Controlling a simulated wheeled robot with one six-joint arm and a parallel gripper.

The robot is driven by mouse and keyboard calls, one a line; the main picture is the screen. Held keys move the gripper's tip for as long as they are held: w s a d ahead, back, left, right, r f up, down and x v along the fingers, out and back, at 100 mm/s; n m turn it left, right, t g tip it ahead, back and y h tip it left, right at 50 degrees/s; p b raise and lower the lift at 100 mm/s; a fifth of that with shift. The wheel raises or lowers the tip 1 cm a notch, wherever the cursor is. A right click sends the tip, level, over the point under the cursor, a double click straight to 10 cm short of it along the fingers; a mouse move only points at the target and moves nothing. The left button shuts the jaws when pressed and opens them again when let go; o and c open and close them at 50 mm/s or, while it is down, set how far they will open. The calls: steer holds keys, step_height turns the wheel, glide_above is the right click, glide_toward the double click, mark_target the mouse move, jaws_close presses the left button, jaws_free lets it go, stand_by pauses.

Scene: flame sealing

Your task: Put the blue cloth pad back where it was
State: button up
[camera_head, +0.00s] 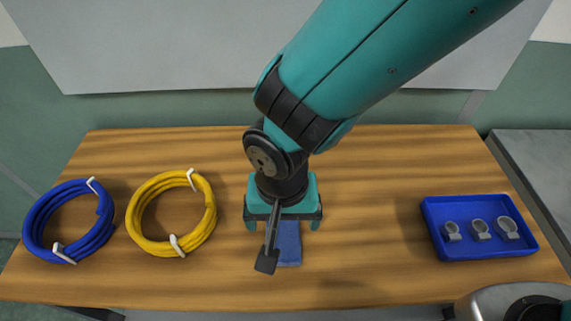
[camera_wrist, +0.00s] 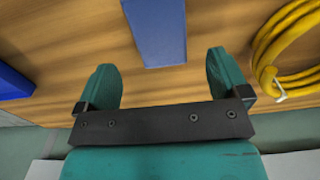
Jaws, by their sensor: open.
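The blue cloth pad (camera_head: 289,246) is a flat blue rectangle near the front middle of the wooden table, partly hidden behind my wrist in the head view. In the wrist view the pad (camera_wrist: 157,30) runs out of the top edge, and its near end shows between the tips of my fingers. My gripper (camera_head: 283,224) is open over the pad's far end, one finger to each side. In the wrist view, gaps show between the pad and both fingers of my gripper (camera_wrist: 163,66). How high the fingers are above the table is hard to tell.
A yellow cable coil (camera_head: 207,217) and a blue cable coil (camera_head: 33,223) lie to the left on the table (camera_head: 360,225). A blue tray (camera_head: 434,234) with several small grey clamp-like parts is at the right. The wood between pad and tray is clear.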

mark_target(284, 234)
steer(key=s+d+r+n+y, duration=0.3)
steer(key=d+r+n, duration=0.3)
steer(key=d+r, duration=1)
steer(key=shift+s+d+r+n+y, duration=0.25)
steer(key=shift+r+y, duration=0.35)
steer(key=shift+r, duration=0.35)
steer(key=shift+w, duration=0.1)
steer(key=shift+c, duration=0.4)
